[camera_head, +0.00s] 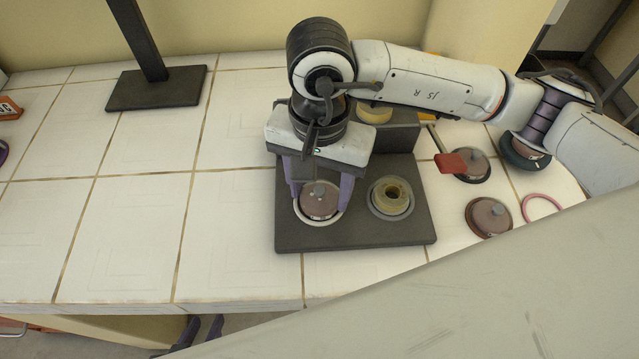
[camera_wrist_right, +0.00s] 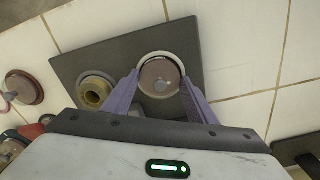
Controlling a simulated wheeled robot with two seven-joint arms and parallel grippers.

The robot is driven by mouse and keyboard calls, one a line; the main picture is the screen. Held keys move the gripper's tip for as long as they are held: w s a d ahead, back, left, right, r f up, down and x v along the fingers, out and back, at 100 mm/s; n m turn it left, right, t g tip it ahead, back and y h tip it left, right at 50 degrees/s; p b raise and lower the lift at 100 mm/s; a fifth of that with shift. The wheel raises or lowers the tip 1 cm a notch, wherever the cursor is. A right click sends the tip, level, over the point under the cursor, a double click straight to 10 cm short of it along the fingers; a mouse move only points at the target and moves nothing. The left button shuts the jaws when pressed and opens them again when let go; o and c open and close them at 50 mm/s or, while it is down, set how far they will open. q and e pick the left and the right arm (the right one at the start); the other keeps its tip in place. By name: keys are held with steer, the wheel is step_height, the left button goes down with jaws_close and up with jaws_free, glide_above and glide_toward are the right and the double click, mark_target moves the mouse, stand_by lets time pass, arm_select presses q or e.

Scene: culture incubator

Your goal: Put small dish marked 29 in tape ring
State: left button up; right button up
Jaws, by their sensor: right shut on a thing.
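My right gripper (camera_head: 320,208) points down and is shut on this dish, one purple finger on each side. The right wrist view shows the dish (camera_wrist_right: 158,76) between the fingertips (camera_wrist_right: 160,80), with the white ring (camera_wrist_right: 160,54) around it. I cannot tell whether the dish touches the board. My left gripper (camera_head: 201,332) is below the table's front edge, partly hidden, its fingers apart and empty.
The dark board (camera_head: 355,233) also holds a yellowish roll (camera_head: 391,196) in a pale ring. Two more brown dishes (camera_head: 488,216) (camera_head: 471,167), a red-ended tool (camera_head: 451,163) and a pink ring (camera_head: 541,208) lie to the right.

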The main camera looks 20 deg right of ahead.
steer(key=shift+f+b, duration=0.25)
steer(key=shift+b, duration=0.1)
steer(key=o, duration=1.1)
step_height(320, 180, up, 12)
steer(key=shift+r, duration=0.2)
